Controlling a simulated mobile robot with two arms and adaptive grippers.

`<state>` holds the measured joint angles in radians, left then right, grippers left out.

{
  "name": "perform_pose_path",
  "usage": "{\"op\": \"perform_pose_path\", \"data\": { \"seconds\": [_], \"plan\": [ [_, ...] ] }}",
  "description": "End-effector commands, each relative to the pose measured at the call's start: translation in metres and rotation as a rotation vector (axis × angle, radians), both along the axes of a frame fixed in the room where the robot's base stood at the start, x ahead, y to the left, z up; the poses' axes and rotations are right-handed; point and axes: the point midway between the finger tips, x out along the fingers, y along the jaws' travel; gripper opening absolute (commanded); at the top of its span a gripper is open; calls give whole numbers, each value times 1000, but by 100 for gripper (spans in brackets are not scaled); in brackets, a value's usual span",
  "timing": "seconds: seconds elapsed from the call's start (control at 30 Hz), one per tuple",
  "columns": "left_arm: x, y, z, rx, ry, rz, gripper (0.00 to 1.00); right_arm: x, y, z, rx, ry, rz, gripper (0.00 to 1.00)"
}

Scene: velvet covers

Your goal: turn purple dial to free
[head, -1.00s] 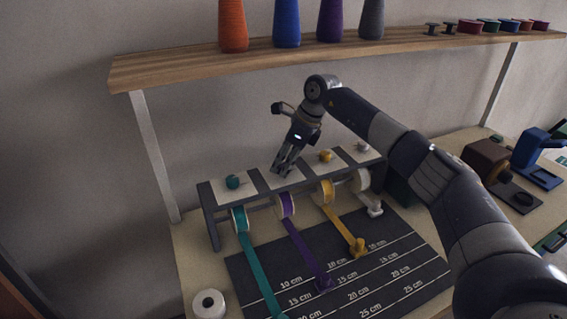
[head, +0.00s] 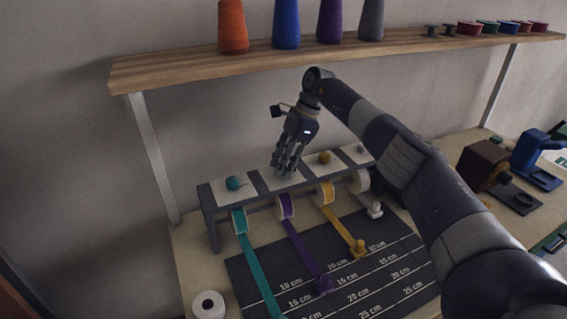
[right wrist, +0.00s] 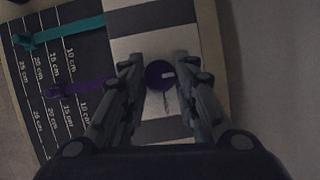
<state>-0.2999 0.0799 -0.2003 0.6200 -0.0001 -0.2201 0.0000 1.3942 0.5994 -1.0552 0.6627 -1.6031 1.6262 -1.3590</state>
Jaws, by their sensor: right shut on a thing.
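The purple dial (right wrist: 160,75) shows in the right wrist view between the fingers of my right gripper (right wrist: 162,80). A small pale mark lies on its top. In the head view my right gripper (head: 285,172) points down over the white panel above the purple ribbon roll (head: 286,206), and its fingers hide the dial. The gripper is shut on the dial. The purple ribbon (head: 305,252) runs from its roll down onto the dark measuring mat. I cannot read any setting label by the dial. My left gripper is not in view.
A teal dial (head: 232,183) is to the left on the same rack and a yellow dial (head: 325,157) to the right. A wooden shelf (head: 180,68) with thread cones (head: 232,27) is above.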

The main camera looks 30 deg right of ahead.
Motion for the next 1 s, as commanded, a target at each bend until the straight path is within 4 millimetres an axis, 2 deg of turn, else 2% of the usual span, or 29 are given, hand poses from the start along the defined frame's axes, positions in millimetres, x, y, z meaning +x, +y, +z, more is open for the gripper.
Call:
{"op": "perform_pose_path", "data": {
  "seconds": [0.37,0.4,0.47,0.5,1.0],
  "plan": [
    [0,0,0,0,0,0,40,1,0,1,-1,-4,6,4],
    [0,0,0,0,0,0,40,1,0,1,-1,-4,6,32],
    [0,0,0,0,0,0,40,0,0,1,-1,-4,6,46],
    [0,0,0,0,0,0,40,0,0,1,-1,-3,5,48],
    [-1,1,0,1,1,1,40,0,0,0,0,-1,3,48]
  ]
}}
